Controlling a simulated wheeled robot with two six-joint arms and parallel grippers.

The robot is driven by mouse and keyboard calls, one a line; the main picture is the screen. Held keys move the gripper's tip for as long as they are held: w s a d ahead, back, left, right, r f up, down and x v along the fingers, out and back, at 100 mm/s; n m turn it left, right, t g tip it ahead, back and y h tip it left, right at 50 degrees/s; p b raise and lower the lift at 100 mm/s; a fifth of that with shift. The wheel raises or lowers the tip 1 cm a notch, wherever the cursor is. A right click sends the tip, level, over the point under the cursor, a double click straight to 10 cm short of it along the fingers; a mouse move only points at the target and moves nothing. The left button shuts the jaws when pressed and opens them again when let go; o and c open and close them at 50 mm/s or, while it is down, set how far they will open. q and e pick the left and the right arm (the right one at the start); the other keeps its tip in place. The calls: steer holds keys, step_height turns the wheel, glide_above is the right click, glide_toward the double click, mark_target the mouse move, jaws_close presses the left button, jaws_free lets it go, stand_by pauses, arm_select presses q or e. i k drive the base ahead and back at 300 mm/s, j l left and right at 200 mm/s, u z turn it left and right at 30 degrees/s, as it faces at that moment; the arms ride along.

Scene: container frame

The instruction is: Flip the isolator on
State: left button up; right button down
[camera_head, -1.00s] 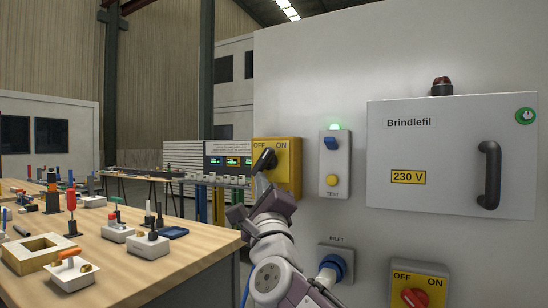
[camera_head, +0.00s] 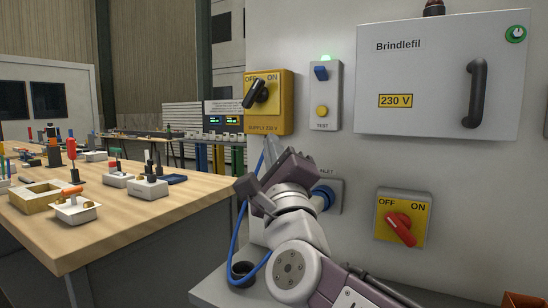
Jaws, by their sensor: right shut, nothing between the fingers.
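A yellow supply box (camera_head: 284,115) marked OFF and ON hangs on the pale wall. Its black handle (camera_head: 257,92) is tilted, one end toward the lower left and the other toward the upper right. Lower right, a second yellow plate (camera_head: 385,232) marked OFF and ON carries a red knob (camera_head: 399,229), whose grip points to the lower right. My right gripper (camera_head: 268,160) is shut and empty, just below the supply box and apart from the handle. The arm hides part of the wall below. My left gripper is out of view.
A test box (camera_head: 324,110) with a blue switch, yellow button and lit green lamp is right of the supply box. A grey 230 V cabinet (camera_head: 440,85) has a protruding handle. A blue plug (camera_head: 325,194) and blue cable (camera_head: 235,250) are near my arm. A cluttered workbench (camera_head: 200,190) stands left.

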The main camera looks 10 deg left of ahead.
mark_target(400, 224)
steer(key=k+l, duration=0.25)
steer(key=k, duration=0.2)
steer(key=k+l, duration=0.25)
steer(key=k, duration=0.25)
